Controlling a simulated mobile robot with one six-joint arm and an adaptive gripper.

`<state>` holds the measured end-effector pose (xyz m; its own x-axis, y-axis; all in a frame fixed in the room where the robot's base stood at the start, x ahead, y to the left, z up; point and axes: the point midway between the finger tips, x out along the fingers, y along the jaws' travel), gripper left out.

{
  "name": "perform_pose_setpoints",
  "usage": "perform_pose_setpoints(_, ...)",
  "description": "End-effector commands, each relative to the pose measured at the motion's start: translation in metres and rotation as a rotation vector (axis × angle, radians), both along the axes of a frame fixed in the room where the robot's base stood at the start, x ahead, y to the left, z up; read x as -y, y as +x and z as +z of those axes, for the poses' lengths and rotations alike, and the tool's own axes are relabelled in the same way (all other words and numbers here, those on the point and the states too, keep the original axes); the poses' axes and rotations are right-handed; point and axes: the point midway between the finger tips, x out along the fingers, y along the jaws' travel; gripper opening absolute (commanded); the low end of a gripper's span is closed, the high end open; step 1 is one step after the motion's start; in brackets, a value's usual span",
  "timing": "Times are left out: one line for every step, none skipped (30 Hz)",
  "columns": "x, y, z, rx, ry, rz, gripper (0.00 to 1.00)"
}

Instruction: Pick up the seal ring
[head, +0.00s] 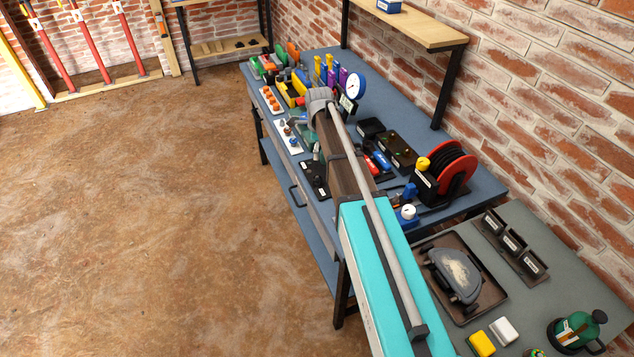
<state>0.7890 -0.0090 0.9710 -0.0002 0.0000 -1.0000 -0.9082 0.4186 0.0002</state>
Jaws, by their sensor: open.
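I cannot make out a seal ring for certain. A white board (272,108) with several small orange pieces lies on the near edge of the blue workbench (460,172). A second white board (294,147) with small pieces lies beside it, nearer to me. The pieces are too small to tell whether any is a ring. My arm reaches over the bench from the lower right, its far end near these boards. My gripper is not clearly visible, and the arm covers part of the bench under it.
A red reel (452,168), a round blue-rimmed gauge (356,86) and many coloured tools crowd the bench. A grey table (545,275) at right holds a dark tray (440,245) and a green canister (575,328). A wooden shelf (425,30) juts from the brick wall. The floor at left is clear.

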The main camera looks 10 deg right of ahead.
Motion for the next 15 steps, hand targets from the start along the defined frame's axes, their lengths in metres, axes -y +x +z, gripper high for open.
perform_pose_setpoints(0.0, 0.0, -0.008, 0.0, 0.0, 0.0, 0.91)
perform_pose_setpoints(0.0, 0.0, -0.011, 0.0, 0.0, 0.0, 0.91)
perform_pose_setpoints(0.0, 0.0, -0.014, 0.0, 0.0, 0.0, 0.91)
perform_pose_setpoints(0.0, 0.0, -0.016, 0.0, 0.0, 0.0, 0.91)
perform_pose_setpoints(0.0, 0.0, -0.018, 0.0, 0.0, 0.0, 0.91)
perform_pose_setpoints(0.0, 0.0, -0.021, 0.0, 0.0, 0.0, 0.91)
perform_pose_setpoints(0.0, 0.0, -0.023, 0.0, 0.0, 0.0, 0.91)
perform_pose_setpoints(0.0, 0.0, -0.026, 0.0, 0.0, 0.0, 0.91)
perform_pose_setpoints(0.0, 0.0, -0.029, 0.0, 0.0, 0.0, 0.91)
perform_pose_setpoints(0.0, 0.0, -0.031, 0.0, 0.0, 0.0, 0.91)
perform_pose_setpoints(0.0, 0.0, -0.033, 0.0, 0.0, 0.0, 0.91)
perform_pose_setpoints(0.0, 0.0, -0.036, 0.0, 0.0, 0.0, 0.91)
perform_pose_setpoints(0.0, 0.0, -0.038, 0.0, 0.0, -0.001, 0.91)
perform_pose_setpoints(0.0, 0.0, -0.041, 0.0, 0.0, -0.001, 0.91)
perform_pose_setpoints(0.0, 0.0, -0.044, 0.0, 0.0, -0.001, 0.91)
